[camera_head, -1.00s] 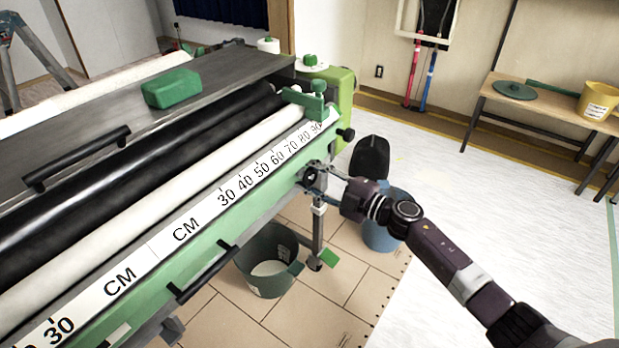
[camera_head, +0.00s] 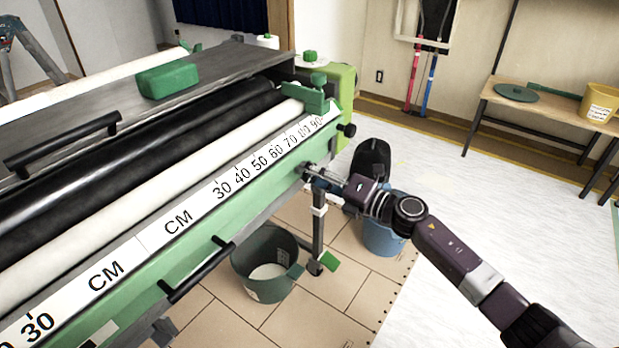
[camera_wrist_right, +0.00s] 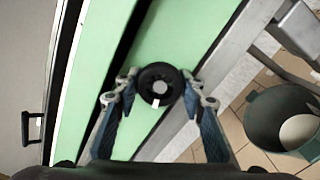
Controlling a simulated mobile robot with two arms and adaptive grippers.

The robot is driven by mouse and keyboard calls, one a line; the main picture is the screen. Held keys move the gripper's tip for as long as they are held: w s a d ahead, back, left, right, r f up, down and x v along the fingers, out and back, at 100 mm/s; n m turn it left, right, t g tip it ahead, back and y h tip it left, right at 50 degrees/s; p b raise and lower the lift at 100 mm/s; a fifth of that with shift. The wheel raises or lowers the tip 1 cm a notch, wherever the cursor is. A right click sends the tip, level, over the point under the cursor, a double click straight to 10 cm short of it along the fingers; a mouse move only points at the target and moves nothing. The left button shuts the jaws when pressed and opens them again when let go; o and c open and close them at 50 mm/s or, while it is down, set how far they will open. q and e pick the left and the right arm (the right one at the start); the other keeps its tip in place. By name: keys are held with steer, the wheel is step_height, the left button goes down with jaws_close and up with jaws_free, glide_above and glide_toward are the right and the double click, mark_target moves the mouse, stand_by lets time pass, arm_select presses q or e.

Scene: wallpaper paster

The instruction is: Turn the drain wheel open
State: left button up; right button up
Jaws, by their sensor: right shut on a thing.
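The drain wheel (camera_wrist_right: 160,78) is a small round black knob with a grey hub and a white mark on its lower rim, on the green end of the paster. My right gripper (camera_wrist_right: 161,88) is shut on it in the right wrist view, with one finger on each side. In the head view my right gripper (camera_head: 311,174) reaches the machine's front right corner from the right and largely hides the wheel. My left gripper is not in view.
A dark green bucket (camera_head: 249,272) with whitish contents stands on the floor below the machine. A blue bucket (camera_head: 382,238) stands under my right wrist. The paster's metal leg (camera_head: 318,235) is close by.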

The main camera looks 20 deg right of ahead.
steer(key=shift+f+n+b, duration=0.15)
steer(key=shift+n+b, duration=0.25)
steer(key=shift+n, duration=0.5)
steer(key=o, duration=1.2)
steer(key=v, duration=1.2)
